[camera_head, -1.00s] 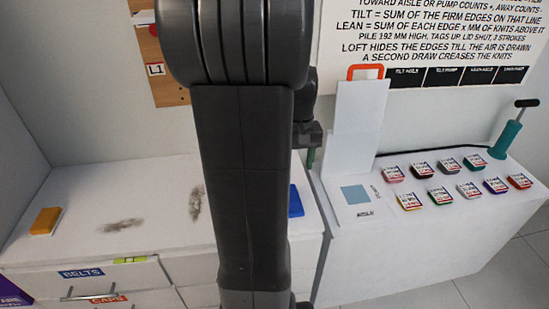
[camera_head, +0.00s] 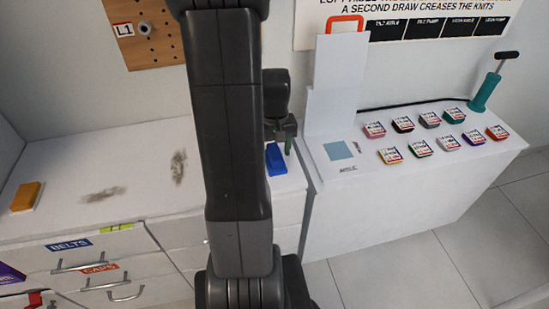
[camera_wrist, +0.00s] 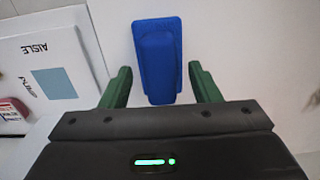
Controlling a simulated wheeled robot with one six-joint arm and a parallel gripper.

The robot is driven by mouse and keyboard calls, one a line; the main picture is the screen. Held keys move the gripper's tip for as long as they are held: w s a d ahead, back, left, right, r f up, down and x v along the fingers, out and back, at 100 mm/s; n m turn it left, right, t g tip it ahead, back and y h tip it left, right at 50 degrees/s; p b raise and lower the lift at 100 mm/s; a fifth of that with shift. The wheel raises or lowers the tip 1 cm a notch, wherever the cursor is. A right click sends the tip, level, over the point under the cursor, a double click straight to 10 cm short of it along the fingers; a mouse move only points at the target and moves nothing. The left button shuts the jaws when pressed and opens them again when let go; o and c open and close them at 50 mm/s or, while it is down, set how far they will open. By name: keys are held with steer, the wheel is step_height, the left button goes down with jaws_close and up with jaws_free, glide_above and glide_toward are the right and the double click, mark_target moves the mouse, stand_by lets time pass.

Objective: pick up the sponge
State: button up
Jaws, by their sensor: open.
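A yellow-orange block with a pale underside (camera_head: 26,197), which looks like a sponge, lies at the left of the white top in the head view. A blue block with a raised middle (camera_head: 275,159) lies at the right end of that top; I cannot tell whether it is a sponge or a brush. In the wrist view the blue block (camera_wrist: 158,55) lies ahead of and between the green fingers of my gripper (camera_wrist: 161,84). My gripper is open and empty. In the head view one green finger (camera_head: 288,145) shows beside the blue block; my arm hides part of the top.
Two dark smudges (camera_head: 178,167) mark the white top. Drawers (camera_head: 88,262) with handles are below it. To the right, a white bench (camera_head: 430,185) holds several coloured tagged packs, an upright white panel (camera_head: 336,85) and a teal pump (camera_head: 487,90).

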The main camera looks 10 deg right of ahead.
mark_target(274, 151)
steer(key=shift+f, duration=0.75)
steer(key=shift+c, duration=0.5)
steer(key=c, duration=0.5)
step_height(274, 151, up, 10)
steer(key=shift+r+p, duration=0.1)
steer(key=shift+p, duration=0.2)
steer(key=shift+c, duration=0.2)
steer(key=shift+o, duration=0.8)
steer(key=shift+c, duration=0.4)
